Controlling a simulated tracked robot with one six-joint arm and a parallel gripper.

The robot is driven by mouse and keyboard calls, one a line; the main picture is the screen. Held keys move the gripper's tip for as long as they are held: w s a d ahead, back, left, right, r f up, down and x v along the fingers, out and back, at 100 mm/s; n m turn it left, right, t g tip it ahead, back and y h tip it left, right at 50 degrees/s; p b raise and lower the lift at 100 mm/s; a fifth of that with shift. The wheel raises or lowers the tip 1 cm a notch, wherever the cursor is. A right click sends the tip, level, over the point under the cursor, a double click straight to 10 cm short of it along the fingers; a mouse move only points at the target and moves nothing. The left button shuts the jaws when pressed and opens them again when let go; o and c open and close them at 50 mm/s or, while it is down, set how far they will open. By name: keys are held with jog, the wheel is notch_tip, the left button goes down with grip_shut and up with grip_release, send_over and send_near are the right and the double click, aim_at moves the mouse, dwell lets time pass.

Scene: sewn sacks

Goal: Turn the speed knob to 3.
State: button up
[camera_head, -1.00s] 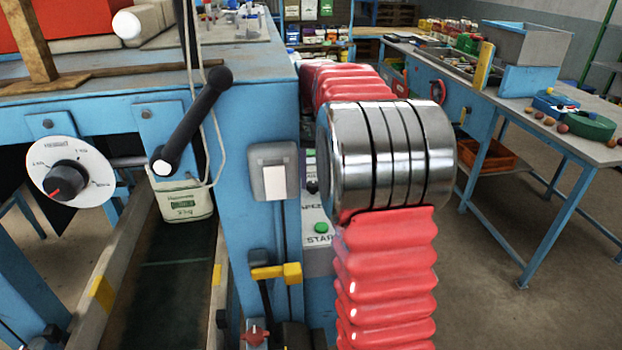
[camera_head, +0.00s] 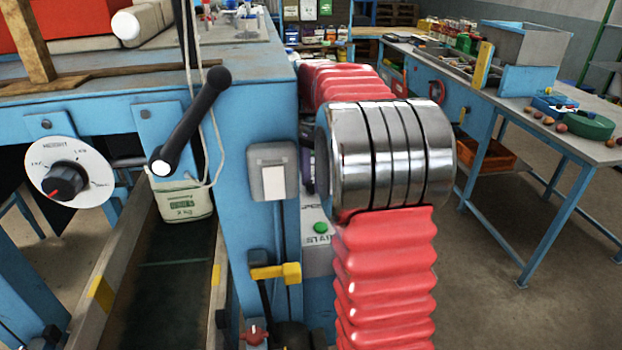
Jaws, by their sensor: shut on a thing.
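My arm's steel joint and red bellows fill the middle of the view. A small dark part of my gripper (camera_head: 308,168) shows between the blue post and the steel joint, against the light control panel (camera_head: 318,235). It is shut on the speed knob, which it and the arm hide, so the pointer and scale cannot be read. A green START button (camera_head: 320,227) shows below on the same panel.
A black lever (camera_head: 195,120), a grey switch box (camera_head: 273,172) and a yellow handle (camera_head: 276,272) sit by the blue post. A filled sack (camera_head: 183,200) stands behind the lever. Open floor lies at right.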

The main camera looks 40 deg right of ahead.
jog(key=shift+w+a+r, duration=0.15)
jog(key=shift+w+a, duration=0.05)
jog(key=o, duration=0.8)
jog(key=shift+o, duration=1.3)
jog(key=shift+s+d, duration=0.1)
